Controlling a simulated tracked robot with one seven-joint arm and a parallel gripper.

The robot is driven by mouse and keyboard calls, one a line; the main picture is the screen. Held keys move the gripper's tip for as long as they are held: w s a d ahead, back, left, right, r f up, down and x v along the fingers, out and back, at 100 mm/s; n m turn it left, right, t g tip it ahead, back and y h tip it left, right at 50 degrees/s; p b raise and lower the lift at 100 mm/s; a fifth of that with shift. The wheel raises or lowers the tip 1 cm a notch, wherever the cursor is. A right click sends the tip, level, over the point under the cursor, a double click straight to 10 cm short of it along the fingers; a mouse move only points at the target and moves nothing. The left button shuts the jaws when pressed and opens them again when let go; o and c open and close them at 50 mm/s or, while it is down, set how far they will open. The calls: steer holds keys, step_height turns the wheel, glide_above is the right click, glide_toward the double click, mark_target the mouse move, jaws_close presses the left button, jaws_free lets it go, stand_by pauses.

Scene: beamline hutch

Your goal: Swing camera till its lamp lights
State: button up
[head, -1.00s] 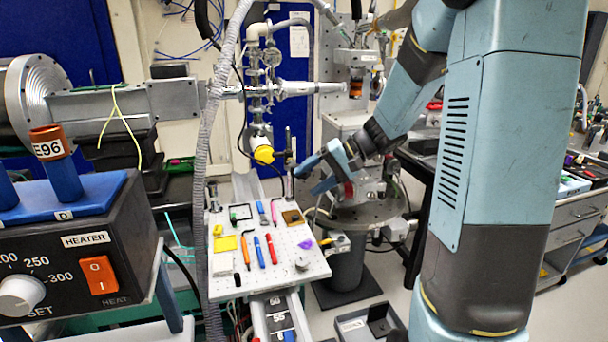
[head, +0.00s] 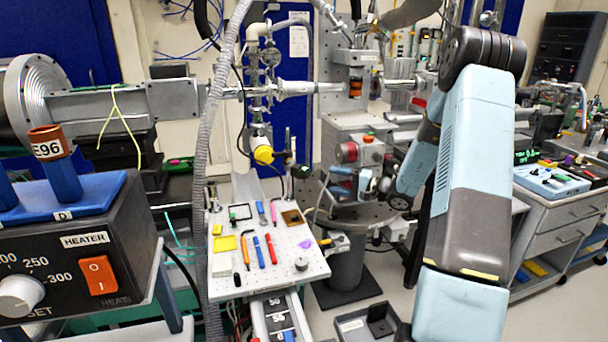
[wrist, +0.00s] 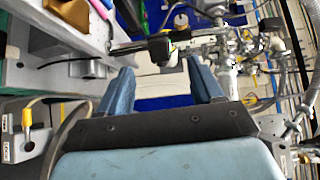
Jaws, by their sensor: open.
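A small black device on an upright post stands at the back right corner of the white pegboard (head: 222,285). It is likely the camera (head: 288,155), though its shape is hard to make out in the head view. In the wrist view a black body (wrist: 160,47) on a rod lies just beyond my fingertips, between them in the picture. My gripper (head: 338,182) is to the right of the post, apart from it. Its two blue fingers show open and empty in the wrist view (wrist: 158,70). I cannot make out a lit lamp on the black device.
A yellow-ended fitting (head: 263,155) is close left of the post. Several pens and small tools lie on the pegboard. A box with a red round part and a green spot (head: 361,150) stands behind my gripper. The heater box (head: 80,250) fills the near left.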

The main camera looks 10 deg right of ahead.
mark_target(308, 174)
steer(key=shift+m+t, duration=0.3)
steer(key=shift+t, duration=0.1)
steer(key=x, duration=0.9)
steer(key=w+d+f+x, duration=0.1)
steer(key=x, duration=0.3)
steer(key=shift+w+a, duration=0.15)
steer(key=shift+c, duration=0.2)
steer(key=shift+f, duration=0.1)
jaws_close()
